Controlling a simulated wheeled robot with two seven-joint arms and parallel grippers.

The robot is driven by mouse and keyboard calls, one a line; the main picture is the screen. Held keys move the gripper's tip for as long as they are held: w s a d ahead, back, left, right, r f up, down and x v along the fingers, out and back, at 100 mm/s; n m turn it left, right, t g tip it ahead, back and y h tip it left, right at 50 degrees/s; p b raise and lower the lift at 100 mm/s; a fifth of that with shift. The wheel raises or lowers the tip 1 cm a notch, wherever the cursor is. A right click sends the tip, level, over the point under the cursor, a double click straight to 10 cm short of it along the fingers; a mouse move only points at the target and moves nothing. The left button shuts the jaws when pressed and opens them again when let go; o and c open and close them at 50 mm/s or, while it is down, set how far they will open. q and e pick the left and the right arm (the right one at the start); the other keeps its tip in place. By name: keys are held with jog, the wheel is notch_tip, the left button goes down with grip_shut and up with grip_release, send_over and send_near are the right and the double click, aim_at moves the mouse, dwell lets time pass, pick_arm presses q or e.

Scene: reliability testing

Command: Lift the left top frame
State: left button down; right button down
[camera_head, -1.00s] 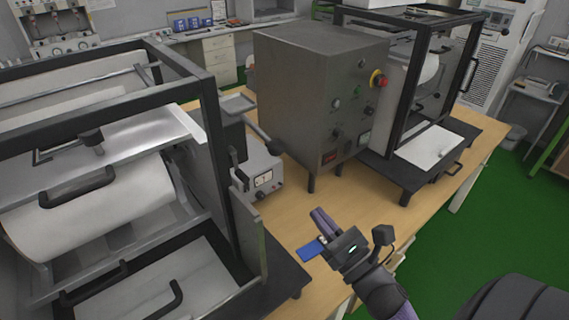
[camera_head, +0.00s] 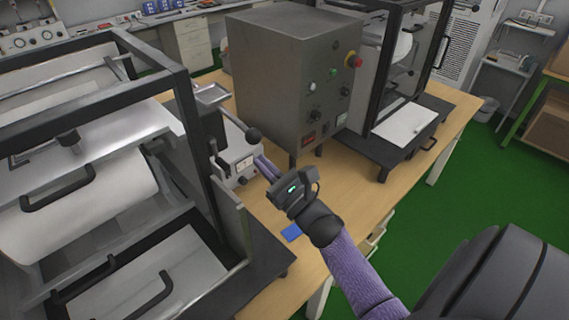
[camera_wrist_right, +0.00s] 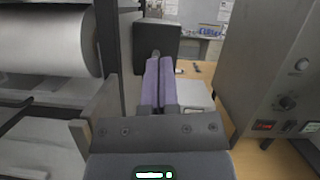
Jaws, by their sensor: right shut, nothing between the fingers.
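The left machine has a black top frame (camera_head: 150,52) over white rollers and pale panels. Black curved handles (camera_head: 58,190) sit on its front. It fills the left of the head view, and a white roller (camera_wrist_right: 45,40) shows at the left of the right wrist view. My right gripper (camera_head: 262,165) is shut and empty, its purple fingers together, to the right of the machine by a small metering device (camera_head: 235,160). In the wrist view its fingers (camera_wrist_right: 158,75) point at a black plate (camera_wrist_right: 157,38). I cannot tell whether they touch anything. My left gripper is not in view.
A grey control box (camera_head: 290,75) stands right of the gripper, with a second black-framed machine (camera_head: 400,120) beyond it. The table between box and left machine is narrow; green floor (camera_head: 450,210) lies to the right.

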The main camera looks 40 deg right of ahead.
jog(key=r, duration=0.1)
jog(key=r+p, duration=0.2)
jog(key=shift+s+a+r, duration=0.3)
jog(key=shift+a+r, duration=0.05)
jog(key=shift+r, duration=0.05)
jog(key=shift+r, duration=0.1)
